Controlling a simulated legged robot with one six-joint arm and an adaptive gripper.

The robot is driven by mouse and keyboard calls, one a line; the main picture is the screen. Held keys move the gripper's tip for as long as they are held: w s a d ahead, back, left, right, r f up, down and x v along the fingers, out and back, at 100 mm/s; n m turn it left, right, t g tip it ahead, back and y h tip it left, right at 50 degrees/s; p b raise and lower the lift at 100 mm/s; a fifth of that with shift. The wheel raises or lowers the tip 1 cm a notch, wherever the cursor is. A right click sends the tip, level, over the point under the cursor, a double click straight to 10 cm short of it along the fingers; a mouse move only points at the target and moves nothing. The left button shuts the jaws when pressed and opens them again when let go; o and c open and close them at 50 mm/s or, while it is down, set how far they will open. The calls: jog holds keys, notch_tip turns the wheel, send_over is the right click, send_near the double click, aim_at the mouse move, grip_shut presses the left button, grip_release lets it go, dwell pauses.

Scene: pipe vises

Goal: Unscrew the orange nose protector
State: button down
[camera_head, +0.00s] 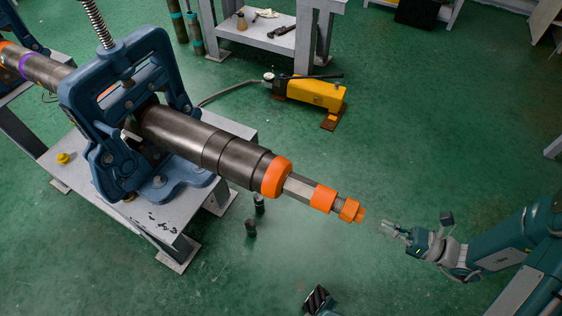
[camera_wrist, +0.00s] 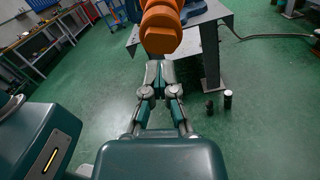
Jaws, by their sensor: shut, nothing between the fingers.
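The orange nose protector (camera_head: 352,211) is at the tip of a long metal pipe tool (camera_head: 217,149) that points to the lower right. Behind it on the shaft sit an orange collar (camera_head: 323,198) and a larger orange ring (camera_head: 276,177). In the wrist view the nose protector (camera_wrist: 162,33) is close ahead, above my fingertips, and hides most of the tool. My gripper (camera_head: 388,228) is shut and empty, to the right of the nose protector and a little below it in the head view, with a gap between them. Its fingers also show in the wrist view (camera_wrist: 160,75).
A blue pipe vise (camera_head: 82,95) on a grey table (camera_head: 150,222) holds the tool. A yellow pump (camera_head: 314,92) with a hose lies on the green floor behind. Dark cylinders (camera_head: 251,228) stand on the floor below the tool.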

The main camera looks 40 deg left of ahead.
jog(key=c, duration=1.4)
grip_release()
jog(key=c, duration=0.9)
grip_release()
jog(key=shift+o, duration=0.2)
jog(key=v, duration=1.2)
